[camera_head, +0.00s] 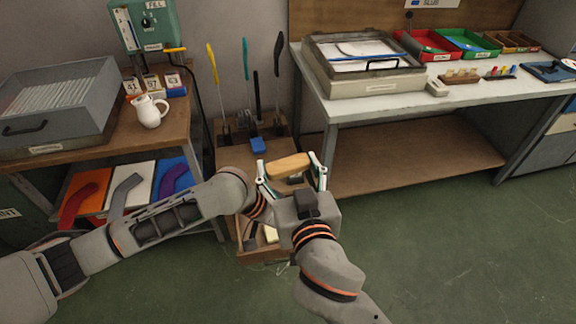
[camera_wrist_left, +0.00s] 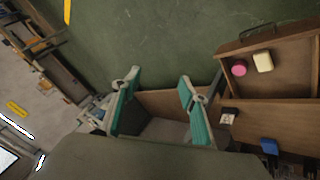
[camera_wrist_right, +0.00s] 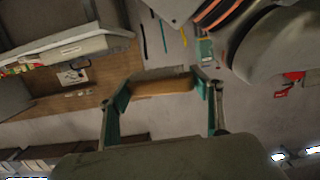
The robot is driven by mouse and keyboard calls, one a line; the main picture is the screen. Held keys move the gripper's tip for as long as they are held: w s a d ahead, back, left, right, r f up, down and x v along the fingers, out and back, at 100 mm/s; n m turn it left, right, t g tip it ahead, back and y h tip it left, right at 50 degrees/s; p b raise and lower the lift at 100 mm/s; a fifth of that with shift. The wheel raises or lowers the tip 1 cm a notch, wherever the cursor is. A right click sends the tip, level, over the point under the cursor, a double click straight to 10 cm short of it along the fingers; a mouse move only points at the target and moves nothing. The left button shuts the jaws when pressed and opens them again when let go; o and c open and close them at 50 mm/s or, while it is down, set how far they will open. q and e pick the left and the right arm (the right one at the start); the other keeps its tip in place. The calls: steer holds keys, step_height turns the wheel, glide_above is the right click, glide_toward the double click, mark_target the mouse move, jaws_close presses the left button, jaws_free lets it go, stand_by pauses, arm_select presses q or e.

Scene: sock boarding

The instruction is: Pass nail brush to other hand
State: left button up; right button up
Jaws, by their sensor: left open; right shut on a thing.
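The nail brush (camera_head: 289,166) is a tan, wooden-looking bar with rounded ends. My right gripper (camera_head: 291,172) is shut on it, its two fingers at the ends of the bar. The right wrist view shows the brush (camera_wrist_right: 162,87) lying across between the fingertips. My left gripper reaches in from the left, close beside the right one, and its fingers are mostly hidden in the head view. In the left wrist view the left gripper (camera_wrist_left: 160,86) is open. Brown and grey surfaces show between its fingers, and I cannot tell whether the brush is among them.
Below the grippers is a wooden cabinet with an open drawer (camera_wrist_left: 290,98) holding a pink round piece (camera_wrist_left: 239,68) and a cream block (camera_wrist_left: 262,60). A blue item (camera_head: 258,145) sits on the cabinet. A white-topped bench (camera_head: 470,95) is right, a shelf with a jug (camera_head: 149,112) left.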

arm_select(q)
steer(key=s+a+f+t+y, duration=0.1)
steer(key=s+a+f+t, duration=0.2)
steer(key=a, duration=0.4)
steer(key=s+a+f+n+t+y, duration=0.1)
steer(key=s+a+f+t+y, duration=0.1)
steer(key=s+a, duration=0.4)
steer(key=s+a+f+t+y, duration=0.2)
steer(key=s+a+f+t, duration=0.2)
steer(key=a, duration=0.4)
step_height(320, 180, down, 2)
steer(key=shift+s+f, duration=0.15)
steer(key=shift+s, duration=0.4)
